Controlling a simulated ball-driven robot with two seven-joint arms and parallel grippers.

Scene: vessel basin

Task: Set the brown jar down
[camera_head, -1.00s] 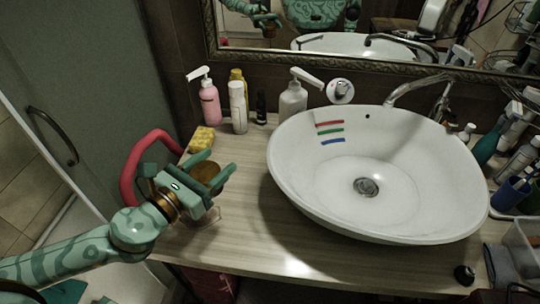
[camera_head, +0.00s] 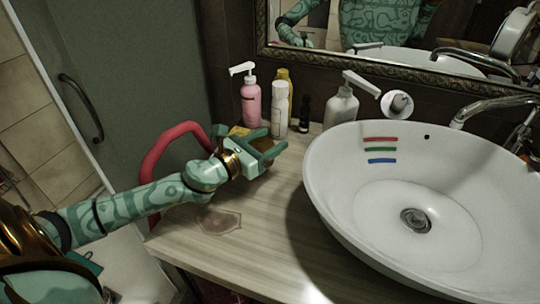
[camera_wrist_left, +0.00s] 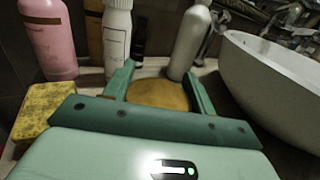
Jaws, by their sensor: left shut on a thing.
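The brown jar (camera_head: 263,145) is between the fingers of my left gripper (camera_head: 276,147), which is shut on it. In the head view the gripper is over the left part of the wooden counter, in front of the bottles, and hides much of the jar. The wrist view shows the jar's round, yellow-brown top (camera_wrist_left: 158,94) between the two green fingers. Whether the jar's base touches the counter is hidden. My right gripper is not in view.
A yellow sponge (camera_wrist_left: 38,108) is left of the gripper. A pink pump bottle (camera_head: 251,103), a white bottle (camera_head: 280,108) and a pale pump bottle (camera_head: 341,106) stand behind. The white basin (camera_head: 340,205) is at right. Counter (camera_head: 265,215) in front is clear, with a faint outlined mark (camera_head: 219,220).

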